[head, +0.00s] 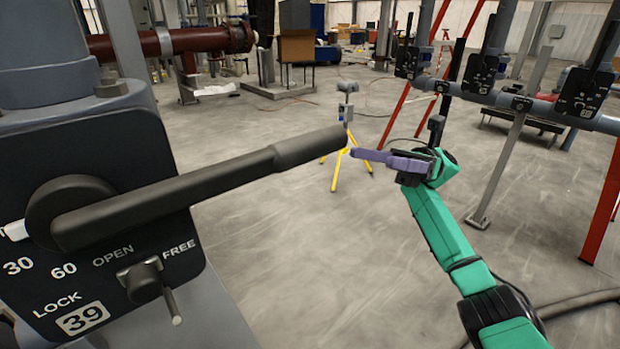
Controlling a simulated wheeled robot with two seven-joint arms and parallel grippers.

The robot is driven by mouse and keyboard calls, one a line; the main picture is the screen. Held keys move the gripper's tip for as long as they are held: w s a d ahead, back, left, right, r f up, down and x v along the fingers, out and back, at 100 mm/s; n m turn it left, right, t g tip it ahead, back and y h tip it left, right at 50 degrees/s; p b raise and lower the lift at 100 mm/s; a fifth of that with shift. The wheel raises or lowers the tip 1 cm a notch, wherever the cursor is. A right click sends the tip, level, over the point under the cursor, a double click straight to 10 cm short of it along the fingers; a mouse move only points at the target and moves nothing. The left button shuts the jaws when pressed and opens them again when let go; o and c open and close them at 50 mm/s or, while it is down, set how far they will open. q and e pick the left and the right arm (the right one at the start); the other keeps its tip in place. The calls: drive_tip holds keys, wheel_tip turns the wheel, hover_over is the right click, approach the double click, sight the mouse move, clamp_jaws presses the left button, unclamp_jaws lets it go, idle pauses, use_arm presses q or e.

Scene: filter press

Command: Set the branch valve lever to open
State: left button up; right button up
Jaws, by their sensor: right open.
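The branch valve lever (190,190) is a long black bar on a round hub at the left of the head view. It reaches right and slightly up from the hub, ending in a thick grip (310,147). The black dial plate (105,235) behind it reads 30, 60 and OPEN; a white mark at the hub's left is only partly visible. A small knob (144,283) sits between LOCK and FREE. My right gripper (354,154), purple on a green arm, is just right of the grip's end in the picture; no contact shows. My left gripper is out of view.
Other black-handled valves (585,88) line a grey pipe at the upper right, with red supports (605,190) nearby. A yellow-legged tripod (342,155) stands behind my right gripper. A dark red pipe (170,42) runs at upper left. The middle floor is mostly clear.

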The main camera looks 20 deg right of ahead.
sight(280, 142)
drive_tip(key=p+x, duration=0.5)
drive_tip(key=x, duration=0.9)
drive_tip(key=shift+s+r+p, duration=0.1)
drive_tip(key=shift+r+p, duration=0.05)
drive_tip(key=shift+p, duration=0.2)
drive_tip(key=shift+a, duration=0.2)
clamp_jaws()
